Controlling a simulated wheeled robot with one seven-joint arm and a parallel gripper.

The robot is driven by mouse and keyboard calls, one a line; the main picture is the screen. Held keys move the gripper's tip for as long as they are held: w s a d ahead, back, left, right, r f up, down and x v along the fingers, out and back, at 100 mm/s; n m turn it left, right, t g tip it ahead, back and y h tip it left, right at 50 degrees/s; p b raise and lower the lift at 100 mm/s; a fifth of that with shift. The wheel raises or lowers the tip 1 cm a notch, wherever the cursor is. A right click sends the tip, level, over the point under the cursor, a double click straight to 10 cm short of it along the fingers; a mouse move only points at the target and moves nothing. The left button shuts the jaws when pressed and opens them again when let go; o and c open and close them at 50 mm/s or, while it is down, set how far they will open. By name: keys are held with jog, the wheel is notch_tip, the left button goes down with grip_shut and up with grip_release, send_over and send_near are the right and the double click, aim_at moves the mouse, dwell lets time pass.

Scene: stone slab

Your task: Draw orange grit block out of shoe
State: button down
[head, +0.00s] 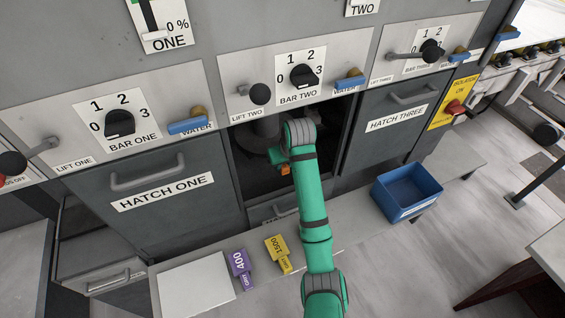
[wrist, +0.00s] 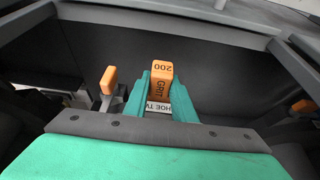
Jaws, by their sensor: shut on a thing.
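The orange grit block (wrist: 161,80), marked 200 and GRIT, stands between the two green fingers of my gripper (wrist: 160,98) in the wrist view. The fingers are shut on its sides. A white label reading part of SHOE TWO (wrist: 158,107) shows right at the block's lower end; whether the block is still seated in the shoe cannot be told. In the head view my gripper (head: 280,158) reaches into the dark opening between hatch one and hatch three. A small orange piece (head: 285,169) shows beside it; I cannot tell if it is the block.
An orange-tipped lever (wrist: 109,80) stands left of the fingers, and another orange piece (wrist: 303,105) is at the right. The opening's frame surrounds my arm. On the ledge lie a purple 400 block (head: 241,266), a yellow 1500 block (head: 279,252) and a blue bin (head: 407,190).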

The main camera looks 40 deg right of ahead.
jog(key=shift+s+a, duration=0.25)
jog(key=shift+s, duration=0.9)
jog(key=c, duration=1.4)
grip_release()
jog(key=shift+r, duration=0.1)
jog(key=v, duration=1)
jog(key=shift+s+r, duration=0.25)
